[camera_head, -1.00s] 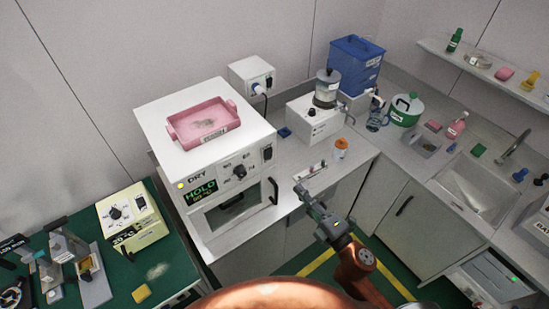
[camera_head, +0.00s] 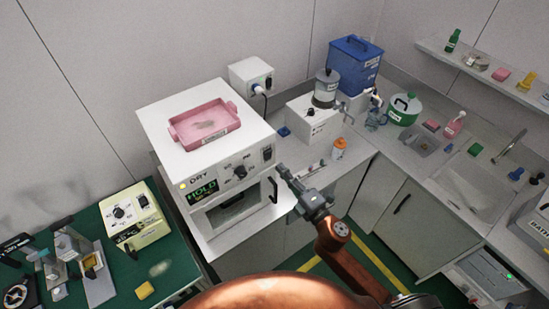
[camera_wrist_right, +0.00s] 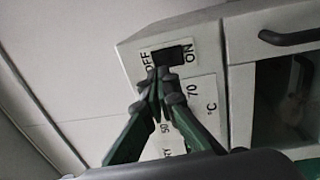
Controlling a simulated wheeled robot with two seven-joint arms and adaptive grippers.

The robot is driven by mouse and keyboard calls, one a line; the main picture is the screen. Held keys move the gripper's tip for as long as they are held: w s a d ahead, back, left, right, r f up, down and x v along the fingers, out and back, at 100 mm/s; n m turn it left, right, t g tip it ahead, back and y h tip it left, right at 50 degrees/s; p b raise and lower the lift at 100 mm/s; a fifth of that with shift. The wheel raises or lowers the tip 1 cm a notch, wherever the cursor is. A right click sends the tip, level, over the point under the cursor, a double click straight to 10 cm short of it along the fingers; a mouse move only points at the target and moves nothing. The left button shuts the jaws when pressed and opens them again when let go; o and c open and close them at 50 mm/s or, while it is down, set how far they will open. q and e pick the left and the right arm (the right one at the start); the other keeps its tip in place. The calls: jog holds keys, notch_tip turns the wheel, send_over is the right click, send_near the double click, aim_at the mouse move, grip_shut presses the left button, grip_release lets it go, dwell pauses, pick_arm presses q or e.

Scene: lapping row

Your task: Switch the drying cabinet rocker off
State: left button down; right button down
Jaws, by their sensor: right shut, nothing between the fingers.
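The drying cabinet (camera_head: 225,161) is a white box with a "DRY" label, a lit green "HOLD" display (camera_head: 203,191), a yellow lamp and a black dial (camera_head: 240,172). Its black rocker (camera_head: 267,153) is at the right of the front panel. In the right wrist view the rocker (camera_wrist_right: 174,54) sits between the words OFF and ON; which side is pressed in I cannot tell. My right gripper (camera_head: 283,171) is shut and empty, just in front of the panel near the rocker. In the wrist view its fingertips (camera_wrist_right: 160,74) overlap the rocker's lower edge; contact is unclear. My left gripper is not in view.
A pink tray (camera_head: 204,125) lies on top of the cabinet. The door handle (camera_head: 273,189) sticks out close below my right gripper. A white wall socket (camera_head: 251,77) with a plug is behind, and a white device (camera_head: 312,122) stands on the counter to the right.

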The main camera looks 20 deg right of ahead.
aim_at(269, 154)
jog(key=p+x, duration=0.1)
jog(key=x, duration=0.4)
dwell(0.3)
